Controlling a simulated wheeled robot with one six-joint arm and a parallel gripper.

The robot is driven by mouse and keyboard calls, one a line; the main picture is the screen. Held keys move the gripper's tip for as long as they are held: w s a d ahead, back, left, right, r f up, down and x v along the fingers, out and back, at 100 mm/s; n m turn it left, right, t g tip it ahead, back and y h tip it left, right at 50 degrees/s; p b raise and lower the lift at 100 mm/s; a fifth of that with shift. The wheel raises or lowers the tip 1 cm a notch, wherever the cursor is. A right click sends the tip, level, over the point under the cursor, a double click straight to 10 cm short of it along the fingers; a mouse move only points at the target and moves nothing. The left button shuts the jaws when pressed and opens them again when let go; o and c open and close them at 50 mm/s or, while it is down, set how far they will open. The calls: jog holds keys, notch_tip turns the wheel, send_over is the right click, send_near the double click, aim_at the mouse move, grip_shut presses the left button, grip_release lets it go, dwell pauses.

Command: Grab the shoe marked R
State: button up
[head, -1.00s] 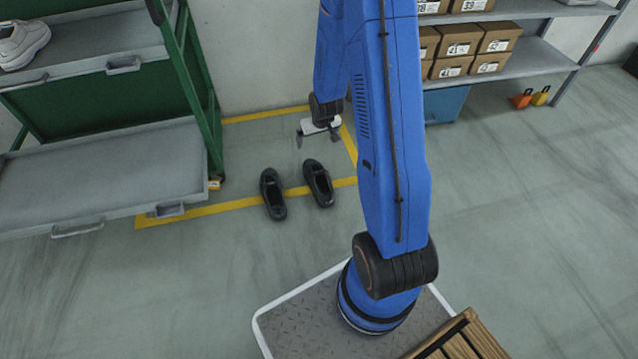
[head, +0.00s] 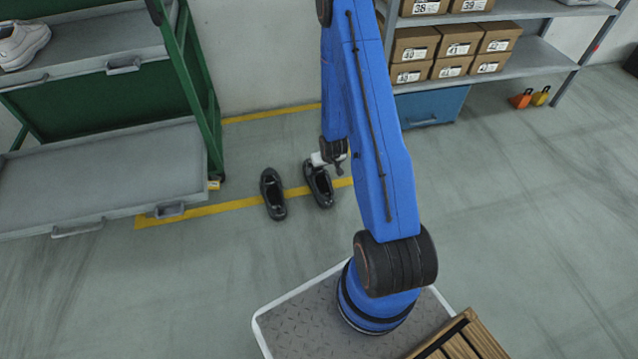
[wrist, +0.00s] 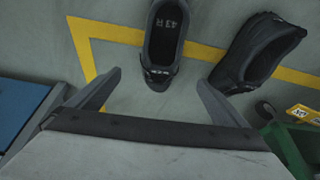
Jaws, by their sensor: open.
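Two black shoes stand side by side on the floor across a yellow line. The shoe marked R (wrist: 165,42) has "43 R" on its insole in the wrist view. It matches the right-hand shoe (head: 319,188) in the head view. The other shoe (wrist: 257,52) lies to its right in the wrist view and is the left-hand one (head: 272,194) in the head view; its mark is not readable. My gripper (wrist: 160,80) is open and empty, with the R shoe's near end ahead between its fingers. In the head view my gripper (head: 330,160) partly covers that shoe's far end.
A green rack with grey trays (head: 110,170) stands to the left, close to the shoes. A grey shelf (head: 540,55) with boxes is at the back right, with a blue bin (head: 432,106) under it. A wooden pallet (head: 462,340) is at front.

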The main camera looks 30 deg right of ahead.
send_near(318, 180)
jog(key=x, duration=0.5)
jog(key=shift+w, duration=0.1)
dwell(0.5)
jog(key=c, duration=1.5)
